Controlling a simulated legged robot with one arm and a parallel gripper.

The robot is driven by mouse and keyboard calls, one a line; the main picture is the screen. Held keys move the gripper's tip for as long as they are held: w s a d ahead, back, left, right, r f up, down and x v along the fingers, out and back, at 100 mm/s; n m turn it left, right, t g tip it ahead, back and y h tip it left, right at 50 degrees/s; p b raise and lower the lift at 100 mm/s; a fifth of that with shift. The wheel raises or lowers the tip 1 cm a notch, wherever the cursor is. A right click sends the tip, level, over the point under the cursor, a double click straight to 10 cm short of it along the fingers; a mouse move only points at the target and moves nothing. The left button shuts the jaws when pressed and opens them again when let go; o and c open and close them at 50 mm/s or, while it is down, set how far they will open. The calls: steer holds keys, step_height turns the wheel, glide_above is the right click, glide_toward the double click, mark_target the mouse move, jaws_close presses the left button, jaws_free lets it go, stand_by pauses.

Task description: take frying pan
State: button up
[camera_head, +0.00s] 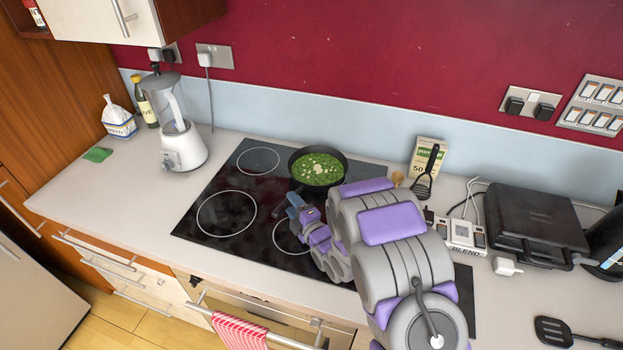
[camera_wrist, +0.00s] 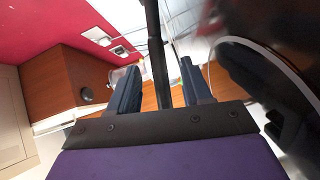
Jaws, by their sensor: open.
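The frying pan (camera_head: 318,167) is dark and round, with green food and pale pieces in it. A blurred dark rounded body at the right looks like the pan's side (camera_wrist: 275,85). I cannot tell whether either finger touches the bar.
The hob (camera_head: 226,213) is clear on its left. A blender (camera_head: 181,145) stands left of it. A black spatula (camera_head: 427,175), a yellowish box (camera_head: 424,155) and a black sandwich maker (camera_head: 527,220) are to the right. A red striped towel (camera_head: 240,331) hangs at the oven front.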

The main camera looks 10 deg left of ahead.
steer(key=shift+b+x, duration=0.35)
steer(key=shift+x, duration=1.6)
steer(key=shift+d, duration=0.1)
steer(key=shift+c, duration=0.5)
jaws_close()
steer(key=shift+f, duration=0.15)
